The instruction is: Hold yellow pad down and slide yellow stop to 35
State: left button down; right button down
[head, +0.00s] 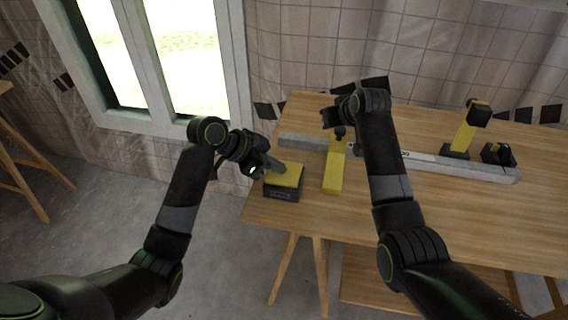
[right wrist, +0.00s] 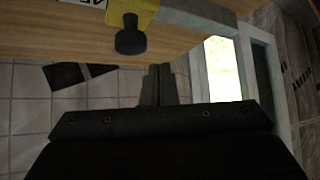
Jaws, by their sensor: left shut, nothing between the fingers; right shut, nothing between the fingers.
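The yellow pad (head: 287,174) tops a dark box at the table's left front corner. My left gripper (head: 277,168) is shut and empty, with its tips at the pad's top; it looks to be touching, but I cannot be sure. The yellow stop (head: 333,174) lies across the grey rail (head: 300,143) and has a black knob at its far end. The stop and knob also show at the top of the right wrist view (right wrist: 130,38). My right gripper (head: 328,117) is shut and empty near the knob; its fingers (right wrist: 158,84) appear apart from it. My right arm hides part of the rail.
A yellow post with a black head (head: 465,135) stands by the rail at right, beside a small black block (head: 497,154). A tiled wall stands behind, and a window is at left.

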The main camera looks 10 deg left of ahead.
aim_at(346, 145)
pick_arm(q)
jog(key=shift+s+f, duration=0.15)
jog(key=shift+f, duration=0.1)
pick_arm(e)
jog(key=shift+f, duration=2.1)
jog(key=shift+d, duration=4.85)
jog(key=shift+a, duration=0.1)
